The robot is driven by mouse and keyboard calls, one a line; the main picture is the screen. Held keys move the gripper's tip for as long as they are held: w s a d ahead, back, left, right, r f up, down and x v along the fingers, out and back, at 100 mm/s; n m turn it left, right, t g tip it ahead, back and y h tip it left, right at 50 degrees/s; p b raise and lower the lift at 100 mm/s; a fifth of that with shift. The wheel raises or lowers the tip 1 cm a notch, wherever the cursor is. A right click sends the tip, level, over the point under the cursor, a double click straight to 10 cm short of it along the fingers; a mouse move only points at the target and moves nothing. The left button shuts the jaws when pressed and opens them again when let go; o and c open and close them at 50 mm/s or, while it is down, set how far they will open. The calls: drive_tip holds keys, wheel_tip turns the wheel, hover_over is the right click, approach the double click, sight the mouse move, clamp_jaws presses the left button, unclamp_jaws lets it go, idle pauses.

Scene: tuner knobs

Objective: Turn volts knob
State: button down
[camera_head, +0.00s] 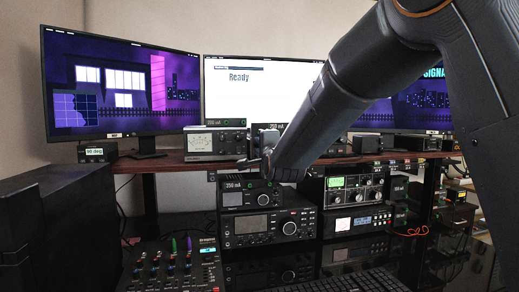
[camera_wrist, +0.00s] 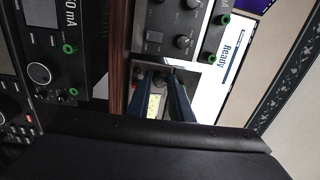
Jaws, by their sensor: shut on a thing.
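My gripper (camera_head: 264,158) reaches the front of the wooden shelf, at a small instrument that the arm mostly hides in the head view. In the wrist view, my gripper (camera_wrist: 163,78) has its two dark fingers close together at a silver-edged instrument (camera_wrist: 190,68) with a yellowish display (camera_wrist: 153,105). The fingers are shut on a small dark knob (camera_wrist: 158,83) that is mostly hidden between them. I cannot read a volts label, nor tell how far the knob is turned.
A meter unit (camera_head: 215,142) stands on the shelf (camera_head: 165,158) to the left. Monitors (camera_head: 120,85) stand behind. The dark upright boxes (camera_head: 55,225) fill the left side.

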idle(0.3)
drive_tip(key=c, duration=1.6)
unclamp_jaws()
